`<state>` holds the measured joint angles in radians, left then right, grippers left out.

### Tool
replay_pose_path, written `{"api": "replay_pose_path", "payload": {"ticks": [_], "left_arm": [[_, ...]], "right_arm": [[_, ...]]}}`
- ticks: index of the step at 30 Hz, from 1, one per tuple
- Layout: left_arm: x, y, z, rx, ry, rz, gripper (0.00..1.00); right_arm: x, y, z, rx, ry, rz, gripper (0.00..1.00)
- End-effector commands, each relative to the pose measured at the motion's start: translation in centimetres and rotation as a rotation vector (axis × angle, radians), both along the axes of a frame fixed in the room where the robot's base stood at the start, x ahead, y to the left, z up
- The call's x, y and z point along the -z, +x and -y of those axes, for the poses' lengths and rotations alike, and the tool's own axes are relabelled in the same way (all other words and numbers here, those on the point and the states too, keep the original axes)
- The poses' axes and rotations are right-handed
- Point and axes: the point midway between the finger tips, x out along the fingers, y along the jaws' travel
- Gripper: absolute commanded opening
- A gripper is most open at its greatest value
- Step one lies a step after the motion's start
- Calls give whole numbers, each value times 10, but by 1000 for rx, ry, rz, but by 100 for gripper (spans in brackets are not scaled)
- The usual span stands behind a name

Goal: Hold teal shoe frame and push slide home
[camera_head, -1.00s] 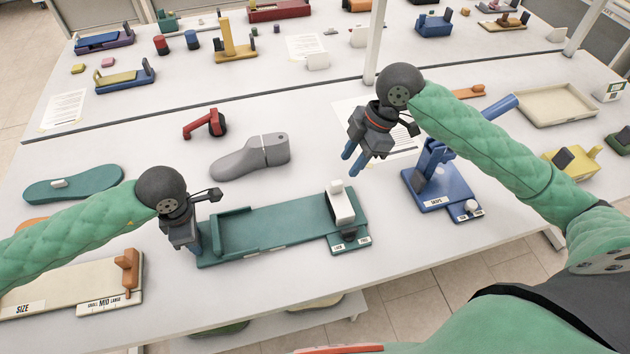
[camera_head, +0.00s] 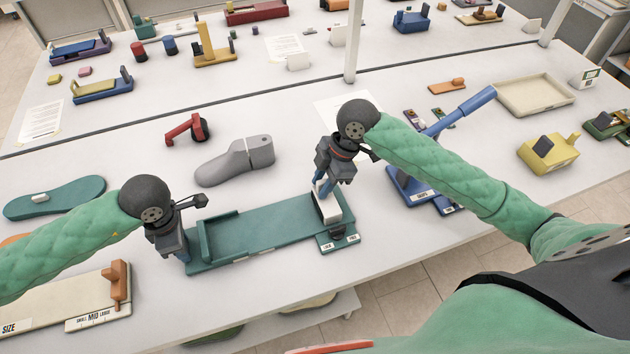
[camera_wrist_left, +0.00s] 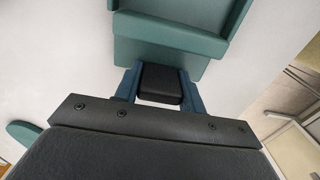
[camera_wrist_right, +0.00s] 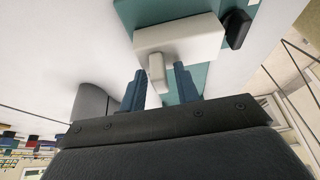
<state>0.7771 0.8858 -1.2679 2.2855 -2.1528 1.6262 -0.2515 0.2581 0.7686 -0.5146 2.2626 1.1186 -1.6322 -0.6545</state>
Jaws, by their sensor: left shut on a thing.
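The teal shoe frame (camera_head: 265,228) lies flat on the white table, its raised edge to the left and a white slide (camera_head: 327,207) near its right end. My left gripper (camera_head: 175,252) is at the frame's left end. In the left wrist view its blue fingers are shut on a dark block (camera_wrist_left: 160,82) at the end of the teal frame (camera_wrist_left: 170,35). My right gripper (camera_head: 323,188) is over the white slide, pointing down. In the right wrist view its blue fingers (camera_wrist_right: 161,88) are apart, with the slide's small white knob (camera_wrist_right: 157,72) between and just beyond them.
A grey shoe last (camera_head: 235,162) and a red-and-black part (camera_head: 187,128) lie behind the frame. A blue fixture with a long handle (camera_head: 465,110) stands to the right, partly behind my right arm. A cream size board (camera_head: 60,300) is at front left.

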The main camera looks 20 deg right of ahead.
Motion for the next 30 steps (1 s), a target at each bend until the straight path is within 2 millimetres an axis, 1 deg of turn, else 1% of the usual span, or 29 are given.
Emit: {"api": "replay_pose_path", "payload": {"ticks": [1, 4, 5, 10, 13, 17, 21, 24, 30], "left_arm": [[0, 0, 0, 0, 0, 0, 13], [0, 0, 0, 0, 0, 0, 13], [0, 0, 0, 0, 0, 0, 13], [0, 0, 0, 0, 0, 0, 13], [0, 0, 0, 0, 0, 0, 13], [0, 0, 0, 0, -1, 0, 13], [0, 0, 1, 1, -1, 0, 13], [0, 0, 1, 1, -1, 0, 13], [0, 0, 1, 1, -2, 0, 12]], "right_arm": [[0, 0, 0, 0, 0, 0, 21], [0, 0, 0, 0, 0, 0, 1], [0, 0, 0, 0, 0, 0, 0], [0, 0, 0, 0, 0, 0, 0], [0, 0, -5, -2, 0, 1, 0], [-1, 0, -23, -2, 1, 3, 0], [-1, 0, -46, -4, 2, 2, 0], [-1, 0, -57, -1, 1, 2, 0], [0, -1, -65, -1, 1, 0, 0]]}}
